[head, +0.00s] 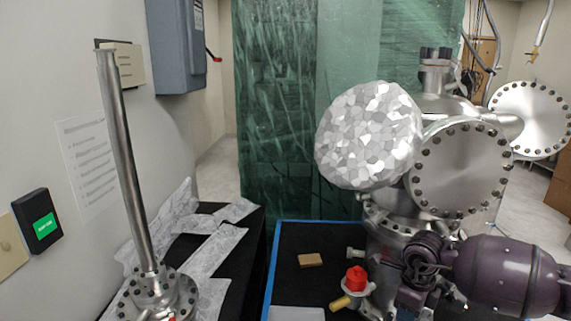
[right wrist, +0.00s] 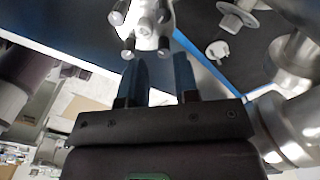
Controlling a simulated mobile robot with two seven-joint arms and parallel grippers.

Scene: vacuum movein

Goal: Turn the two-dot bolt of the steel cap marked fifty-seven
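In the head view a large round steel flange (head: 460,168) with a ring of dark bolts faces me on the chamber. A second bolted flange (head: 530,118) is at the far right. I can read no number fifty-seven and make out no two-dot bolt. In the right wrist view my right gripper (right wrist: 159,66) is open, with nothing between its fingers. Just beyond its fingertips is a small steel fitting (right wrist: 143,28) with several dark-ended bolts; I cannot tell whether it is the cap. In the head view my right arm covers the lower right. My left gripper is not in view.
A foil-covered dome (head: 369,135) stands beside the large flange. A tall steel tube (head: 126,165) stands at left. The table's back is mostly clear.

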